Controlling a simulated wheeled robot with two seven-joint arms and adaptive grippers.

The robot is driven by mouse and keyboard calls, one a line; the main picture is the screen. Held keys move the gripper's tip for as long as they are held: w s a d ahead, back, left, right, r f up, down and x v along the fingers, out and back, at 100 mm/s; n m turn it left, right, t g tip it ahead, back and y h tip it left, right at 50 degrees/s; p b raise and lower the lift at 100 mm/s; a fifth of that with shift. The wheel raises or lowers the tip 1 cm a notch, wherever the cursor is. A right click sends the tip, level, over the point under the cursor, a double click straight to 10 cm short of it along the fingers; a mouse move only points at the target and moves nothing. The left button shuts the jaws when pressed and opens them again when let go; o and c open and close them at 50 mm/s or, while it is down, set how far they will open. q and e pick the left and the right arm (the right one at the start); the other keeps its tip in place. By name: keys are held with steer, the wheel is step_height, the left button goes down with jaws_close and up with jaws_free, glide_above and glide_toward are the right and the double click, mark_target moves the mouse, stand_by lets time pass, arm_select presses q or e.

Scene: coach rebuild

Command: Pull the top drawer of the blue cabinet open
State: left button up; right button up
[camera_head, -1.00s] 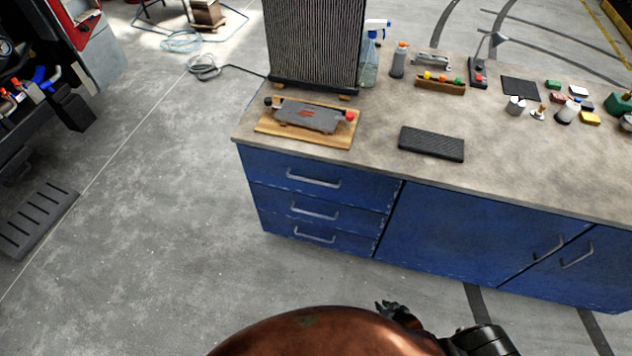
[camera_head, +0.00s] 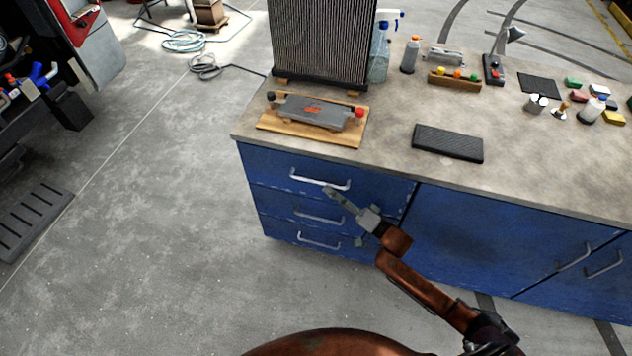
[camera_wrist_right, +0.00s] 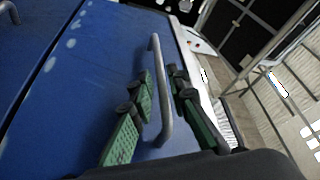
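The blue cabinet (camera_head: 480,235) stands under a worktop, with a stack of three drawers at its left end. The top drawer (camera_head: 268,166) looks shut and flush with the front. Its metal bar handle (camera_head: 320,180) is horizontal in the head view. My right gripper (camera_head: 345,214) is at the drawer fronts, just below and right of that handle. In the right wrist view, the open green-padded fingers (camera_wrist_right: 161,76) lie on either side of a bar handle (camera_wrist_right: 158,85), with gaps visible. Contact cannot be confirmed. My left gripper is not in view.
The worktop (camera_head: 390,170) overhangs the drawers and carries a wooden board (camera_head: 285,133) with a grey part, a black pad (camera_head: 447,143), a radiator (camera_head: 318,45) and small items. Lower drawer handles sit below. The floor (camera_head: 170,250) left and in front is clear.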

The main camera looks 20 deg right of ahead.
mark_target(316, 181)
steer(key=b+x, duration=0.1)
steer(key=x, duration=0.5)
steer(key=shift+w, duration=0.15)
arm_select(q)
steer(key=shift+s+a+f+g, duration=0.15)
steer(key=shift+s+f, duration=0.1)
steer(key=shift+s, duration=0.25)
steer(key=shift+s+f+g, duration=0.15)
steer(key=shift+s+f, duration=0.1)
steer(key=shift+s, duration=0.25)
arm_select(e)
steer(key=shift+a, duration=0.1)
steer(key=shift+c, duration=0.7)
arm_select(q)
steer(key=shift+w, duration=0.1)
arm_select(e)
jaws_close()
